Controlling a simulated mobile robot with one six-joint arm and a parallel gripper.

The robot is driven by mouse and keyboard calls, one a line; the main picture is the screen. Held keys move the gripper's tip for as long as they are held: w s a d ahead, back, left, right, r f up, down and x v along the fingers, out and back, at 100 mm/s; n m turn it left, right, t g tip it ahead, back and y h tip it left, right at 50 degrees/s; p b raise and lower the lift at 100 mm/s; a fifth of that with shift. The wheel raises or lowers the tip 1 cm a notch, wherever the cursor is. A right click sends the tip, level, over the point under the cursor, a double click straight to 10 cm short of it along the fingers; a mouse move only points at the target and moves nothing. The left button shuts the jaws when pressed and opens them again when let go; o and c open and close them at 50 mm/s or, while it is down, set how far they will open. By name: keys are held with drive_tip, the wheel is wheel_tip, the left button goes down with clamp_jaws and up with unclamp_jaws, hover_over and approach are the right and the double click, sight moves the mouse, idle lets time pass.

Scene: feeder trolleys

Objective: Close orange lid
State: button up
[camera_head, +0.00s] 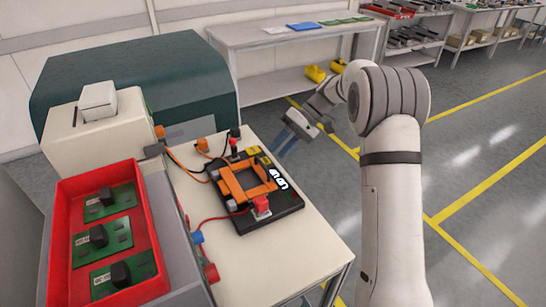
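The orange lid (235,186) is a square open frame on a black test fixture (246,224), which lies on a cream table. I cannot tell from this angle how far the lid is tilted up from the fixture. My gripper (281,149) is beyond the fixture's far right corner, at the table's far right edge in the picture. Its blue-grey fingers point down and left, and appear apart from the lid. The fingers are small here, and whether they are open or shut is unclear. I see nothing held between them.
A red tray (66,240) with green circuit boards stands at the left, by a cream machine (65,132). A red cable (221,217) and other cables run to the fixture. The table's front part is bare. A white bench (258,40) stands behind.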

drive_tip(key=shift+v, duration=1.55)
drive_tip(key=s+d+r+m+t+h, duration=0.2)
drive_tip(key=s+d+r, duration=0.15)
drive_tip(key=s, duration=0.45)
drive_tip(key=s+d+r+m+t+h, duration=0.2)
drive_tip(key=s+d+r+h, duration=0.15)
drive_tip(key=s, duration=0.35)
drive_tip(key=s+d+f+m+t+h, duration=0.1)
drive_tip(key=s+d+t, duration=0.1)
drive_tip(key=s, duration=0.6)
drive_tip(key=s+d+f+m+t+h, duration=0.1)
drive_tip(key=s+d+f+t+h, duration=0.1)
drive_tip(key=s+d, duration=0.3)
drive_tip(key=s, duration=0.3)
drive_tip(key=shift+d+f, duration=0.25)
drive_tip(key=shift+d, duration=0.05)
drive_tip(key=shift+s, duration=0.1)
